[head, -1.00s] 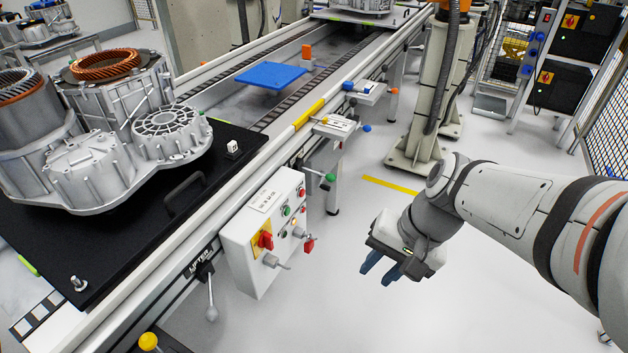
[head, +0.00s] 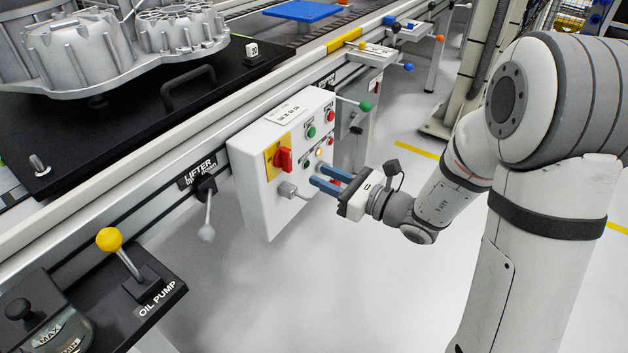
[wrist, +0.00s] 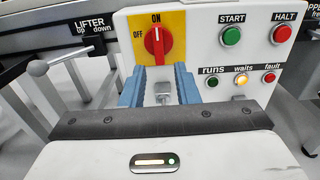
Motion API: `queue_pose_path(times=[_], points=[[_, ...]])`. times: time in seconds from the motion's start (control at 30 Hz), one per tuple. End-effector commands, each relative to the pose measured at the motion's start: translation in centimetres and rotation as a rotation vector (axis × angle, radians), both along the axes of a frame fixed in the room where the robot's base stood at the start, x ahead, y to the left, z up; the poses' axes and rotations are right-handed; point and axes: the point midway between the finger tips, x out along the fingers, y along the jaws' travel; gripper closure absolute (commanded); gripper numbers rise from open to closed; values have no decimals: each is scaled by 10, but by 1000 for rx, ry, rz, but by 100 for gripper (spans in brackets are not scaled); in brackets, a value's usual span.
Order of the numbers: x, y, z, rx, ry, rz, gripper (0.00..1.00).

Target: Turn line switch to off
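The line switch is a red rotary knob (head: 283,160) on a yellow plate at the upper left of the white control box (head: 255,205). In the wrist view the knob (wrist: 157,42) has its white mark pointing up at ON; OFF is printed to its left. My gripper (head: 316,184) is in front of the box's lower part, pointing at it. In the wrist view my gripper (wrist: 158,74) has its two blue fingers apart, with nothing held, just below the knob. A metal fitting (wrist: 163,92) on the box shows between the fingers.
Green START (wrist: 232,35) and red HALT (wrist: 281,34) buttons sit to the right, above indicator lamps; the waits lamp (wrist: 240,81) glows. The LIFTER lever (head: 207,215) is left of the box. The yellow-knobbed OIL PUMP lever (head: 117,246) is at lower left. Floor in front is clear.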

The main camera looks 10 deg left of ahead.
Motion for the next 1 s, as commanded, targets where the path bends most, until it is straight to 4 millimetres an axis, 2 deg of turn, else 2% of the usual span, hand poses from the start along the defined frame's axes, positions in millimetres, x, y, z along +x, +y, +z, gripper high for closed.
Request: queue_pose_path(times=[1.0], points=[[27,69,1,-3,-2,4,72]])
